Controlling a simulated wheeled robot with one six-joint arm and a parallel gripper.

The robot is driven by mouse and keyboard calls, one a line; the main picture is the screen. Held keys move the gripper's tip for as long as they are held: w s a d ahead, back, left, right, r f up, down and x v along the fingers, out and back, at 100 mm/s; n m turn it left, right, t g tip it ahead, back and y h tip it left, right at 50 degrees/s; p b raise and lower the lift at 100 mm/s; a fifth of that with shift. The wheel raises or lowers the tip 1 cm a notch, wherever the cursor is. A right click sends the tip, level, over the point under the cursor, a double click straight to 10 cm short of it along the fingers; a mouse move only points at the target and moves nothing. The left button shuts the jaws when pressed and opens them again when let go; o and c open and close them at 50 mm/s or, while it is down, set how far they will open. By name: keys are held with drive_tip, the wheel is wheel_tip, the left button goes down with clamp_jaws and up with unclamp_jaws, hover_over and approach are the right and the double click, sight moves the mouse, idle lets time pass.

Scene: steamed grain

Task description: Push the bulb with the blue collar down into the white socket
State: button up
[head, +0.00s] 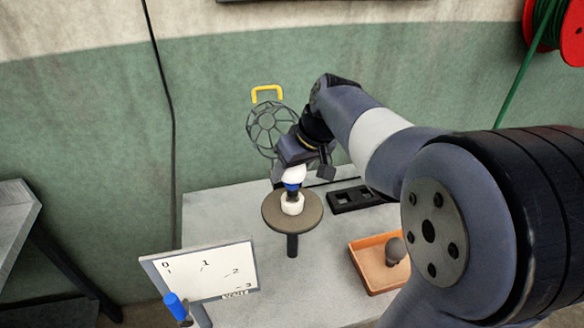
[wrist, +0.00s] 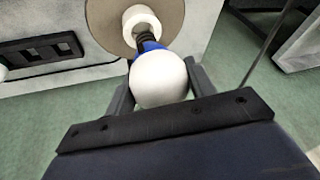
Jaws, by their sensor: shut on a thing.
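The bulb (head: 294,174) has a white globe, a blue collar and a dark threaded base. My gripper (head: 294,179) is shut on its globe, with one finger on each side in the wrist view (wrist: 158,82). The bulb (wrist: 158,80) points base first toward the white socket (head: 292,206). The socket (wrist: 140,20) stands on a round brown plate (head: 272,212) on a dark post. In the head view the base is right at the socket's mouth. I cannot tell how far inside it is.
A black holder (head: 352,199) with square openings lies right of the plate. An orange tray (head: 366,268) with a dark round bulb (head: 396,250) is at the front right. A white dial board (head: 205,272) with a blue-handled item (head: 175,306) stands at the front left. A wire cage (head: 268,130) is behind.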

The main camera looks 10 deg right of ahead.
drive_tip(key=shift+f+b, duration=0.55)
drive_tip(key=shift+f, duration=0.15)
idle(1.1)
drive_tip(key=shift+f+b, duration=0.3)
drive_tip(key=shift+f, duration=0.05)
drive_tip(key=shift+f, duration=0.15)
idle(0.5)
drive_tip(key=shift+f+b, duration=0.5)
drive_tip(key=o, duration=1.1)
drive_tip(key=shift+r, duration=0.1)
drive_tip(key=v, duration=1)
drive_tip(key=shift+s+d+r, duration=0.15)
drive_tip(key=shift+s+r, duration=0.05)
drive_tip(key=shift+r, duration=0.15)
